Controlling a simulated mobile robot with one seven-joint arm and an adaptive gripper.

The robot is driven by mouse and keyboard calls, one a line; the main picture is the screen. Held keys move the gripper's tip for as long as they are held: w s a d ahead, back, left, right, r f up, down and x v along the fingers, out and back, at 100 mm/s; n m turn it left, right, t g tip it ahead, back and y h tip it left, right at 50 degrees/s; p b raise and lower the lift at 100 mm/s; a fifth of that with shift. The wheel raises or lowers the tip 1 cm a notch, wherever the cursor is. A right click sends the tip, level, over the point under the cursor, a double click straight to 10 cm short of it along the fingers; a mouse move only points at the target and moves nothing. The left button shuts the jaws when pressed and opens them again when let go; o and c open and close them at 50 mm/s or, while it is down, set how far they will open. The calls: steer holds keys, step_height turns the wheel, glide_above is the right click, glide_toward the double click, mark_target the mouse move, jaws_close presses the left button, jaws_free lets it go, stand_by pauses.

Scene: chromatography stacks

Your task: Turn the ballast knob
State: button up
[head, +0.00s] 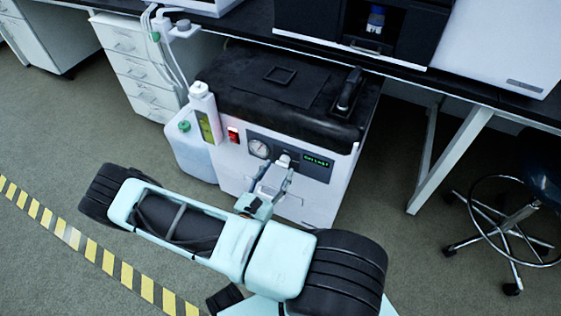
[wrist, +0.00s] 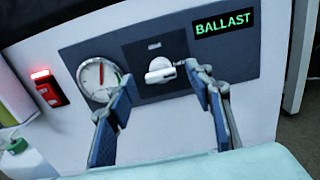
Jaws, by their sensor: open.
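The ballast knob (wrist: 160,71) is a light grey knob on a dark panel at the front of a white pump unit. In the wrist view it sits between a round gauge and a green-lit "BALLAST" display (wrist: 222,23). In the head view the knob (head: 284,160) shows just beyond my gripper. My gripper (wrist: 160,78) is open, its two blue-padded fingers apart on either side of the knob. The right fingertip appears close to the knob's right end; whether it touches cannot be told.
The gauge (wrist: 98,78) and a lit red switch (wrist: 46,90) are left of the knob. In the head view, a bottle (head: 205,112) and a jug (head: 190,145) stand at the unit's left. A table leg (head: 450,160) and a stool (head: 510,220) are to the right.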

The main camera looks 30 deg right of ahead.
steer(key=shift+x, duration=0.85)
steer(key=c, duration=1.2)
